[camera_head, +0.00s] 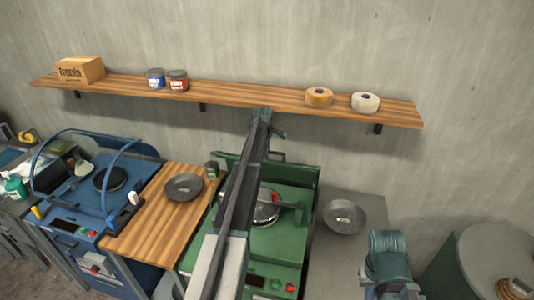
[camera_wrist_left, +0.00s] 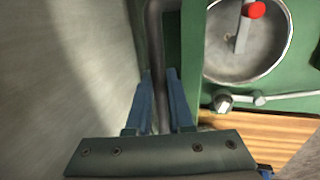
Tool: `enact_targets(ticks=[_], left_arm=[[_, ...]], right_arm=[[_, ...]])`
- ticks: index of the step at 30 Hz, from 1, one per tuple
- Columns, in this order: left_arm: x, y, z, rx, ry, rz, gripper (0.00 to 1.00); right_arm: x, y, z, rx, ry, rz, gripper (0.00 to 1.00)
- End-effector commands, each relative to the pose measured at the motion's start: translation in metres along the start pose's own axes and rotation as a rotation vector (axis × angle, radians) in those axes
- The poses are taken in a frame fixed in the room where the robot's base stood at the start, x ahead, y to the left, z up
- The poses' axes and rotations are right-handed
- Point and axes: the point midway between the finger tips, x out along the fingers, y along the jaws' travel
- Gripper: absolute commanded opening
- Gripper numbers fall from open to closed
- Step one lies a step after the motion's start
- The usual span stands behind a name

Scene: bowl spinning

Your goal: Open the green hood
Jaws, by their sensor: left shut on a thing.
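The green machine (camera_head: 290,235) stands in the lower middle of the head view, partly hidden by my left arm. Its metal bowl (camera_head: 266,212), near a red knob (camera_head: 275,197), is uncovered from above; the bowl also shows in the left wrist view (camera_wrist_left: 225,60). The dark tube of the green hood (camera_wrist_left: 156,35) runs down between the blue fingers of my left gripper (camera_wrist_left: 161,100). The gripper is shut on this tube, at the machine's wall side. My left arm hides the grip in the head view, and the hood's full angle is unclear. My right gripper is not visible.
A wall shelf (camera_head: 225,95) with a box, cans and rolls runs behind the arm. A wooden counter (camera_head: 150,220) with a dark pan and a blue machine (camera_head: 70,215) lie left. A grey counter (camera_head: 350,260) with a pan (camera_head: 345,215) lies right.

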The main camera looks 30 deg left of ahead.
Motion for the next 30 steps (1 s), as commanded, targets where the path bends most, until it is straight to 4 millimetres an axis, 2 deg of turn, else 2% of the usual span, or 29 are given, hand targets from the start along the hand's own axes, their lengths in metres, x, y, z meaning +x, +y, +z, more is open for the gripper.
enact_targets(ticks=[18,19,24,30], left_arm=[[0.0037,-0.0016,0.0002,0.0,-0.001,0.0,0.0],[0.0037,-0.0016,0.0002,0.0,-0.001,0.0,0.21],[0.0037,-0.0021,0.0001,0.0,0.0,-0.002,0.5],[0.0037,-0.0033,0.0001,0.0,-0.001,-0.004,0.5]], right_arm=[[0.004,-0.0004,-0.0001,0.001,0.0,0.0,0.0],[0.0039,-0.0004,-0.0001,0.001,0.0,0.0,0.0],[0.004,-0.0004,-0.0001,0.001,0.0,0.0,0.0],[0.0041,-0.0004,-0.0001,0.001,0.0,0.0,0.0]])
